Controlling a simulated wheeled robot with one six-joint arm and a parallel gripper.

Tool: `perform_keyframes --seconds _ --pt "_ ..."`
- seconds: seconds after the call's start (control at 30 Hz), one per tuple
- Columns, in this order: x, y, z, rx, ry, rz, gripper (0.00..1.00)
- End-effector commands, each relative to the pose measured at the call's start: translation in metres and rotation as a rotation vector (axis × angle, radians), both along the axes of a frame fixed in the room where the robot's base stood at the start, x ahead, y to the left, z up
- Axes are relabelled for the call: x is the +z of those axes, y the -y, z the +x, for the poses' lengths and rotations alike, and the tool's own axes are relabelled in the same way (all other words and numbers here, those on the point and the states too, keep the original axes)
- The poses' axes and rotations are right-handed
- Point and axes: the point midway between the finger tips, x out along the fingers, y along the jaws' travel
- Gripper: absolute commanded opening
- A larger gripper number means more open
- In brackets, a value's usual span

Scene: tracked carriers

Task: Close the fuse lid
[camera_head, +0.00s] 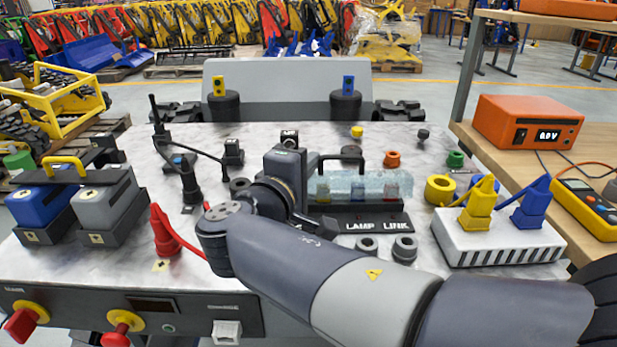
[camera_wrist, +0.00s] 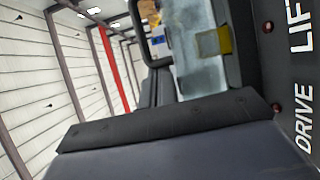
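The fuse lid (camera_head: 340,183) is a clear, bluish panel with a black loop handle (camera_head: 340,158), in the middle of the bench. Coloured fuses show through it, above a black strip marked LAMP LINK (camera_head: 377,225). In the wrist view the clear lid (camera_wrist: 202,75) is close up, with a yellow fuse (camera_wrist: 213,41) and the words DRIVE and LIFT beside it. I cannot tell the lid's exact angle. My gripper (camera_head: 290,170) is just left of the lid, close to the handle. Its fingertips are hidden, so its opening and any contact do not show clearly.
A white block with yellow and blue plugs (camera_head: 500,245) stands to the right. Blue and grey batteries (camera_head: 105,205) and a red plug with a cable (camera_head: 163,235) are at left. Black posts stand left of the gripper. Grey rings (camera_head: 405,249) lie in front of the fuse box.

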Motion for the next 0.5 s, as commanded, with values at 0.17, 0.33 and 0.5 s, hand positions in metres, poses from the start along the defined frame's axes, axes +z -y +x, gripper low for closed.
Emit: perform_keyframes --seconds 0.17,0.33,0.5 --pt "-0.005 0.001 -0.007 -0.001 -0.001 0.003 0.0" --pt "-0.006 0.0 -0.011 -0.001 -0.003 0.001 0.0" --pt "-0.007 0.0 -0.013 0.0 -0.003 0.001 0.0"
